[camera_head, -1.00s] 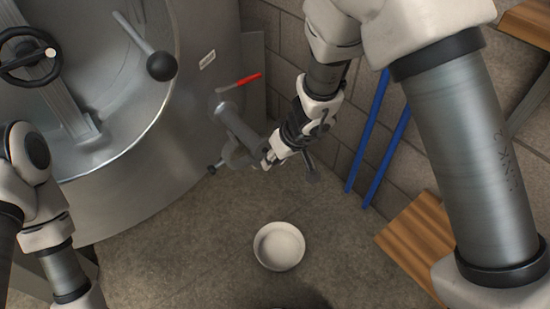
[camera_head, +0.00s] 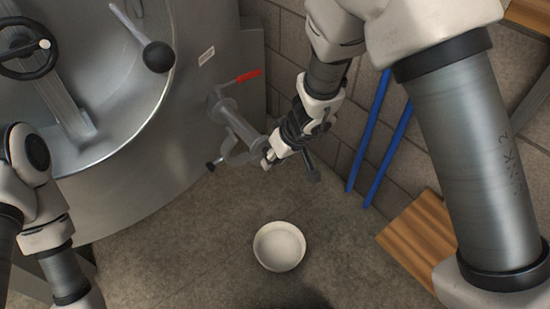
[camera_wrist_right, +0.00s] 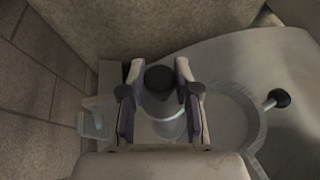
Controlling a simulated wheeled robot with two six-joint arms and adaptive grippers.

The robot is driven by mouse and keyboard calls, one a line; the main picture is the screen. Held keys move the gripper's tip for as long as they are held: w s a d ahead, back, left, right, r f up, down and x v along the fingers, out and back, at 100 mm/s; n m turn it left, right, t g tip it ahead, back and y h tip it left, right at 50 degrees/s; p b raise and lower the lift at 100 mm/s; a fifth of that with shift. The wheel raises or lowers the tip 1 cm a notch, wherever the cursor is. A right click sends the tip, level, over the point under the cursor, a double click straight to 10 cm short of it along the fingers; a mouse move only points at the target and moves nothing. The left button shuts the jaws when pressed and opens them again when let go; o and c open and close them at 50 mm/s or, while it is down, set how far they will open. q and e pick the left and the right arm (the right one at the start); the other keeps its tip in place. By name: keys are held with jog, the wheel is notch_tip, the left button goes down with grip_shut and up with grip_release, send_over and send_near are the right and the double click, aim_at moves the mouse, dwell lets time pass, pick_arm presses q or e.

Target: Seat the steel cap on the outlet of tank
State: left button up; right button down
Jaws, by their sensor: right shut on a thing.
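The steel tank (camera_head: 140,190) fills the left of the head view. Its outlet pipe (camera_head: 242,124) slants down to the right from the valve with the red handle (camera_head: 247,76). My right gripper (camera_head: 268,161) is at the pipe's free end. It is shut on a small pale steel piece, apparently the cap, which shows between the fingers in the right wrist view (camera_wrist_right: 168,122). The fingers hide most of it in the head view. I cannot tell whether it touches the pipe's end. My left arm enters at the left; its gripper is out of view.
A curved metal piece with a dark knob (camera_head: 211,167) hangs by the outlet. A white bowl (camera_head: 279,246) stands on the floor below. Blue poles (camera_head: 370,135) lean on the block wall at right. A wooden board (camera_head: 418,240) is at lower right.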

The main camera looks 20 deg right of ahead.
jog(key=c, duration=0.8)
grip_release()
jog(key=shift+o, duration=0.2)
jog(key=v, duration=1.2)
